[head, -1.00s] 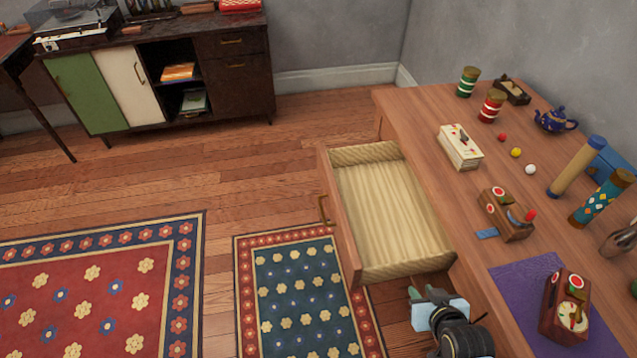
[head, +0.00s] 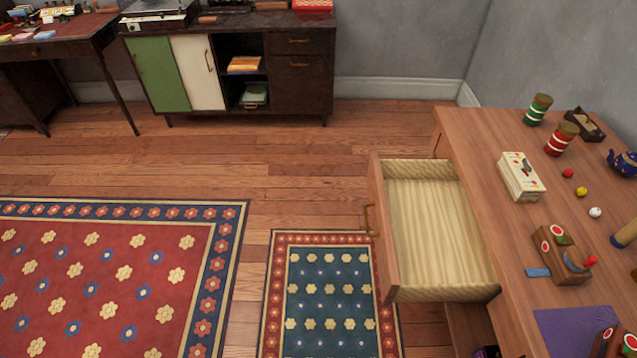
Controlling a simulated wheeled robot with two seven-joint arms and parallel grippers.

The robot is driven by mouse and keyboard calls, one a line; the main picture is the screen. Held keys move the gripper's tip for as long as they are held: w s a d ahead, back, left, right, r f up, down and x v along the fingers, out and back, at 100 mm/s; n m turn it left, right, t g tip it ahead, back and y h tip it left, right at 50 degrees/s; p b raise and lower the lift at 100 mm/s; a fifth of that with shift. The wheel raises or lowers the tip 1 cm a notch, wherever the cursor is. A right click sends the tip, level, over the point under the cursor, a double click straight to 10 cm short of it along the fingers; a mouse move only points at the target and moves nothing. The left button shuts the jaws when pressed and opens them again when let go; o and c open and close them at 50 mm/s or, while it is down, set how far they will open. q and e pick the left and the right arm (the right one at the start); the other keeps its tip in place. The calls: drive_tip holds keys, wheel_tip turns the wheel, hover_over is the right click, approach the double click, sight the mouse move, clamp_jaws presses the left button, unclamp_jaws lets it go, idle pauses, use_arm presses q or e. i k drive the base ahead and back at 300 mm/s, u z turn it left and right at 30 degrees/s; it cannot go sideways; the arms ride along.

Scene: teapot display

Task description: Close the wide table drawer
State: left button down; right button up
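The wide table drawer (head: 435,232) is pulled far out of the wooden table (head: 480,150) on the right. Its inside is pale, striped and empty. Its front panel (head: 382,222) faces left and carries a brass handle (head: 368,219). Neither of my grippers can be made out in the head view. A small dark piece, probably part of my arm, shows at the bottom edge below the drawer. Nothing is seen touching the drawer or its handle.
On the tabletop stand a white box (head: 520,177), striped jars (head: 561,139), small balls (head: 581,191), a blue teapot (head: 622,162) and a wooden box (head: 560,255). A small rug (head: 335,295) lies left of the drawer. The floor (head: 300,180) there is clear.

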sight(430, 245)
drive_tip(key=u, duration=0.25)
drive_tip(key=i, duration=0.6)
drive_tip(key=z, duration=2.05)
